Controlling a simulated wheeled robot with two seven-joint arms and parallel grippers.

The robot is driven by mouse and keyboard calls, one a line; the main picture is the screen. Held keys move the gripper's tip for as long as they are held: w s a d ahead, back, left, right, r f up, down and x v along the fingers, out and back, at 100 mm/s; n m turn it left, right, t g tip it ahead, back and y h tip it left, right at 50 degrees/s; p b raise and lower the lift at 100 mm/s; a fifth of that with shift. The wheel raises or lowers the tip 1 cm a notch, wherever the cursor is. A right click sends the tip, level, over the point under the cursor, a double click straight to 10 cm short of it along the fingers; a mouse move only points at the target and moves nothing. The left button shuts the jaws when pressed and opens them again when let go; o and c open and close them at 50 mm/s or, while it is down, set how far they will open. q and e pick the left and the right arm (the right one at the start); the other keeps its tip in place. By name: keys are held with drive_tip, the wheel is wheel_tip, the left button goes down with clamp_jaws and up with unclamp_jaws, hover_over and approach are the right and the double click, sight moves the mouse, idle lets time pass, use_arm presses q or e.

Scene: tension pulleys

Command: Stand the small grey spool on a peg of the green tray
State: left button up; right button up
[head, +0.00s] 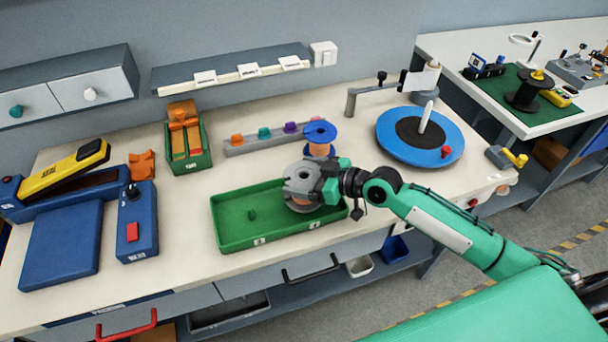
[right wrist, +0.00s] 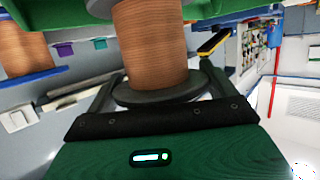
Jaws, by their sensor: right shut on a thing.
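The small grey spool (head: 300,174), with grey flanges and copper-coloured winding, is upright at the right end of the green tray (head: 232,238). My right gripper (head: 318,184) is shut on it from the right. In the right wrist view the fingers are either side of the spool's grey flange (right wrist: 160,92), and the copper winding (right wrist: 150,45) shows clearly. The far flange is by the green tray at the top edge of that view; I cannot tell if it touches the floor. One short green peg (head: 252,214) shows bare in the tray's left half. Any peg under the spool is hidden.
A blue spool (head: 320,136) stands behind the tray, near a grey rack with coloured pegs (head: 264,133). A blue turntable (head: 440,155) is at right. A green bin (head: 190,150) and blue boxes (head: 65,240) are left. Bare table lies between the tray and the blue boxes.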

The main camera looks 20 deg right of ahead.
idle(0.7)
drive_tip(key=shift+f+b, duration=1.25)
drive_tip(key=shift+f, duration=0.1)
drive_tip(key=shift+s+f, duration=0.1)
drive_tip(key=shift+f, duration=0.05)
drive_tip(key=o, duration=1.3)
drive_tip(key=shift+f, duration=0.1)
